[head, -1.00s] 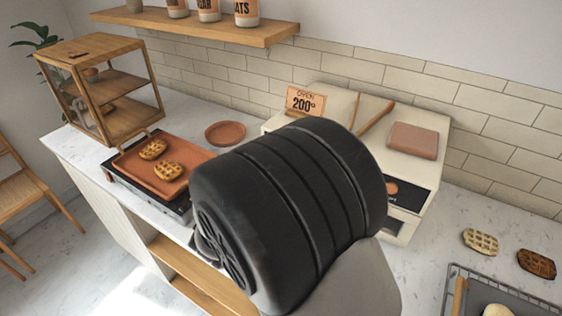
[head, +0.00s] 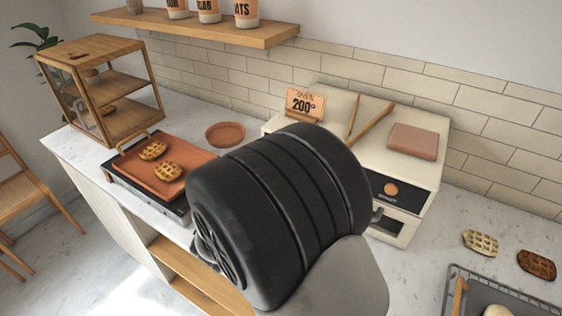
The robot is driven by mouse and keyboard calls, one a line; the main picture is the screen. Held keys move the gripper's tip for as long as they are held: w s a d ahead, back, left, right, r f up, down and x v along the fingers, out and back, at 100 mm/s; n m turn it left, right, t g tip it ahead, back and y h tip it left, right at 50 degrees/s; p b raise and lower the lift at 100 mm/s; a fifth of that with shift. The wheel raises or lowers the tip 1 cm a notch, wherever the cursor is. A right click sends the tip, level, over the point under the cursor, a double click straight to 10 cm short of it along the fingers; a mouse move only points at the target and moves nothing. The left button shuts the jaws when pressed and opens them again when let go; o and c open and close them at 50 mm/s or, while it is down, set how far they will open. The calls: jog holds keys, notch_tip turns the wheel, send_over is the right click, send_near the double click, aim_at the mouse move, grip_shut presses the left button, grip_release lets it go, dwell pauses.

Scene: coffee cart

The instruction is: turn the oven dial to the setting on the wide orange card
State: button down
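The wide orange card (head: 305,102) stands on top of the cream oven (head: 343,103) at its back left and reads "OVEN 200°". The oven's dark front panel (head: 402,198) shows at the right of my arm, with a round orange dial (head: 391,189) on it. The dial's pointer and any scale marks are too small to read, and the left part of the oven front is hidden behind my arm. My large dark arm link fills the middle of the head view. My gripper is not visible, so its place relative to the dial does not show.
Wooden tongs (head: 370,121) and a reddish block (head: 413,141) lie on the oven. A terracotta tray (head: 190,158) with two waffles and a wooden display case (head: 122,125) stand left. A wire rack (head: 455,282) and two waffles are right. A shelf (head: 200,28) hangs above.

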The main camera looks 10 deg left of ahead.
dwell(0.5)
jog(key=c, duration=1.3)
grip_release()
jog(key=v, duration=1.2)
jog(key=shift+d, duration=0.1)
